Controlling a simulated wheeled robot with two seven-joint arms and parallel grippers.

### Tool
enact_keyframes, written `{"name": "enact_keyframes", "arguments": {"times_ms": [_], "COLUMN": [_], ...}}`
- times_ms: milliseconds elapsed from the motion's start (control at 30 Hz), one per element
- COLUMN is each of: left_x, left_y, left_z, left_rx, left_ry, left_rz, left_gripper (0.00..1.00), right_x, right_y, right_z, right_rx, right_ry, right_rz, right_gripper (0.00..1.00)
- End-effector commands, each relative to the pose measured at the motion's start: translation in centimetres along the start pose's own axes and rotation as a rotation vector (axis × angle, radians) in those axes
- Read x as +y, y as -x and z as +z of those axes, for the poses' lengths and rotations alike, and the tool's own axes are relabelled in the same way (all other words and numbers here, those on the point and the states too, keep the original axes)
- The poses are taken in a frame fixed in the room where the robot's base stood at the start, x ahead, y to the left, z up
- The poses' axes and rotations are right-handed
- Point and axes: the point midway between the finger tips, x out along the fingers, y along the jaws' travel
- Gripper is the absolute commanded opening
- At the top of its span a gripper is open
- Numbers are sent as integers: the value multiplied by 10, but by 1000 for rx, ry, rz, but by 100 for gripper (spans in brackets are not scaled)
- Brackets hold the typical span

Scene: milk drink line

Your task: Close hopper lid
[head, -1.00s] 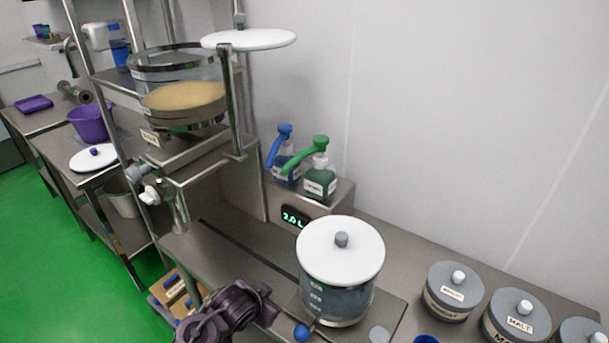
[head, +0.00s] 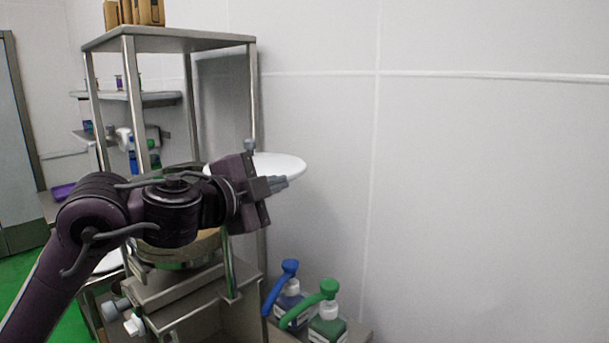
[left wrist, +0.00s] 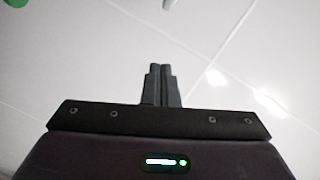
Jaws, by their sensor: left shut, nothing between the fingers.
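The hopper lid (head: 285,164) is a white disc, standing out to the right of the hopper (head: 178,249) on its post. The hopper holds a tan powder and sits on the steel stand; my left arm hides most of its top. My left gripper (head: 279,184) is shut and empty. In the head view it overlaps the lid's front edge; I cannot tell whether it touches. In the left wrist view the shut fingers (left wrist: 161,84) point at ceiling or wall panels. My right gripper is out of view.
A steel rack (head: 165,41) with boxes on top rises behind the hopper. A blue pump bottle (head: 290,304) and a green pump bottle (head: 327,325) stand below at the right. The white wall (head: 470,180) on the right is bare.

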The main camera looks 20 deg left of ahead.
Motion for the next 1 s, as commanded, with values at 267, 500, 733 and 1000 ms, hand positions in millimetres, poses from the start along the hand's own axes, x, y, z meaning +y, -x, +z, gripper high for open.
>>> {"name": "enact_keyframes", "arguments": {"times_ms": [267, 500, 733, 1000], "left_x": [-7, -8, -6, -5], "left_y": [-20, -72, -101, -106], "left_z": [-3, -3, 17, 37], "left_rx": [1, 1, -7, -3], "left_ry": [-7, -5, -11, -11], "left_rz": [0, 0, 0, -3], "left_gripper": [0, 0, 0, 0], "right_x": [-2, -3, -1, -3], "right_y": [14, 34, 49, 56], "right_z": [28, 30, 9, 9], "right_rx": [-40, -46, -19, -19], "right_ry": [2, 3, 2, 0], "right_rz": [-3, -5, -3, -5], "right_gripper": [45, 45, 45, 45]}}
